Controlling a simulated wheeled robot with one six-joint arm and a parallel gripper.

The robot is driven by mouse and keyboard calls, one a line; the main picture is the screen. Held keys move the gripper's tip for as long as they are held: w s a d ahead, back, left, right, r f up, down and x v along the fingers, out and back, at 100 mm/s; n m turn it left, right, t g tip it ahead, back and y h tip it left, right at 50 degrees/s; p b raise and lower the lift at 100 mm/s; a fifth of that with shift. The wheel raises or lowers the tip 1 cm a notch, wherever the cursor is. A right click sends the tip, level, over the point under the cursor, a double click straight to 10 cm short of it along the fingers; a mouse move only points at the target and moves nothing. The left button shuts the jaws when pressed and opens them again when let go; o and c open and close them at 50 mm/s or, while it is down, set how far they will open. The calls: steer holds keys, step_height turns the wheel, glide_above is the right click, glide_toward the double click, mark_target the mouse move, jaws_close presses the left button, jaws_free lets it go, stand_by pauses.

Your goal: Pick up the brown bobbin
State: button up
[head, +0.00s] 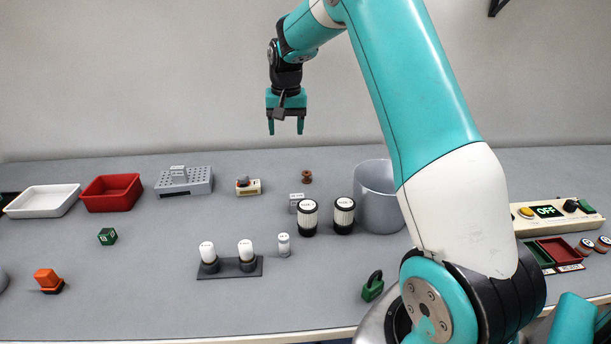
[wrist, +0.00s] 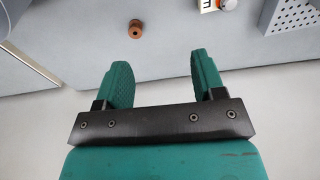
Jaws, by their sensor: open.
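The brown bobbin (head: 307,177) is a small spool standing on the grey table near its back edge, in the head view. It also shows in the wrist view (wrist: 136,29), near the top, beyond my left fingertip. My gripper (head: 286,128) hangs in the air above the back of the table, pointing down. Its two teal fingers are apart with nothing between them, as the wrist view (wrist: 161,70) also shows. The bobbin is apart from the fingers, lower and slightly to the right in the head view.
A white labelled block (head: 296,203), two ribbed black-and-white jars (head: 308,218) and a grey bowl (head: 377,200) stand near the bobbin. A small beige switch box (head: 248,187) is to its left. Further left are a perforated grey block (head: 184,183) and a red tray (head: 111,193).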

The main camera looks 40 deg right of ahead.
steer(key=w+d+f+m, duration=0.1)
steer(key=d+f+m, duration=0.2)
steer(key=d, duration=0.5)
steer(key=p, duration=0.3)
glide_above(307, 173)
steer(key=a, duration=0.1)
steer(key=shift+n+h, duration=0.3)
steer(key=f, duration=1.1)
steer(key=shift+s, duration=0.2)
steer(key=shift+w+d+f+p, duration=0.1)
steer(key=shift+d+f+p, duration=0.15)
steer(key=shift+f, duration=0.75)
steer(key=shift+w+d+f+p, duration=0.1)
steer(key=shift+f+p, duration=0.15)
steer(key=shift+f, duration=0.7)
steer(key=shift+w+d+f+p, duration=0.1)
steer(key=shift+d+f+p, duration=0.15)
steer(key=shift+f, duration=0.75)
steer(key=c, duration=1)
steer(key=shift+r, duration=0.1)
